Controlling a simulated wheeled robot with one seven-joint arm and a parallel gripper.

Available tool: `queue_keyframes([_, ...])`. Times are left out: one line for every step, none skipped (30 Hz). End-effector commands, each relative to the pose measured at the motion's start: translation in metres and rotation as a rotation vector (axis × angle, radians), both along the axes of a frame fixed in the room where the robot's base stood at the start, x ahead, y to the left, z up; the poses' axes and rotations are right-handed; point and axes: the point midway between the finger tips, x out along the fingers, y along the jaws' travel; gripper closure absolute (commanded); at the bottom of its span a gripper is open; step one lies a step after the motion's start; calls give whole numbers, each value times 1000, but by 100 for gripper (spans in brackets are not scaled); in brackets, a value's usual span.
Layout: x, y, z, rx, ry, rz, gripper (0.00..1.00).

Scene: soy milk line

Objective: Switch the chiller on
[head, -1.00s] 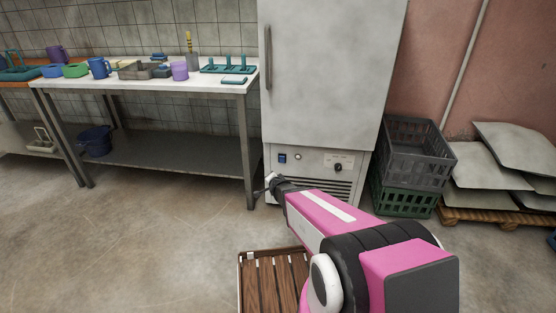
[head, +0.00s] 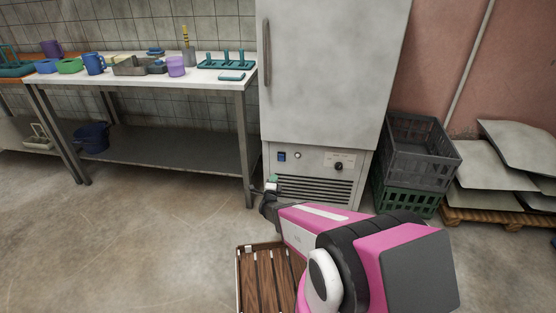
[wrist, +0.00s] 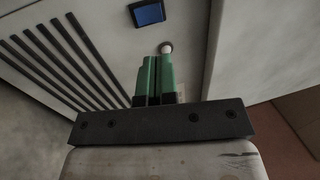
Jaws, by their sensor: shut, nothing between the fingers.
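The chiller (head: 330,75) is a tall pale cabinet with its door shut. Its lower panel carries a blue rocker switch (head: 282,157), a small round white lamp or button (head: 297,156) and a dark dial (head: 338,166). The switch also shows at the top of the wrist view (wrist: 148,13), with the round white piece (wrist: 166,47) nearer my fingertips. My gripper (head: 273,178) is just below the switch in the head view, its green fingers (wrist: 154,75) together and empty. The fingers appear apart from the switch. I cannot tell which way the rocker is set.
Vent slats (head: 315,190) lie below the panel. A steel table (head: 150,72) with mugs and trays stands left. Stacked crates (head: 418,150) stand right of the chiller. A slatted wooden piece (head: 262,275) lies low in front. Floor at left is clear.

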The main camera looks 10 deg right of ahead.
Motion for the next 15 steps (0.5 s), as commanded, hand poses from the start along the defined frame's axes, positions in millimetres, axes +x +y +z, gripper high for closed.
queue_keyframes([0,0,0,0,0,0,100])
queue_keyframes([0,0,0,0,0,0,100])
queue_keyframes([0,0,0,-1,1,1,100])
queue_keyframes([0,0,0,-1,1,1,100])
queue_keyframes([0,0,0,-1,1,1,100])
queue_keyframes([1,0,0,-1,1,1,100])
queue_keyframes([2,0,0,-1,1,1,100])
queue_keyframes([3,-1,0,-1,1,1,100])
queue_keyframes([5,-1,1,-1,1,1,100])
queue_keyframes([8,-2,1,-1,1,1,100])
queue_keyframes([11,-3,2,-1,1,0,100])
queue_keyframes([16,-4,3,-1,0,0,100])
queue_keyframes([20,-6,3,-1,0,0,100])
queue_keyframes([25,-7,4,-1,-1,0,100])
queue_keyframes([31,-9,6,-1,0,0,100])
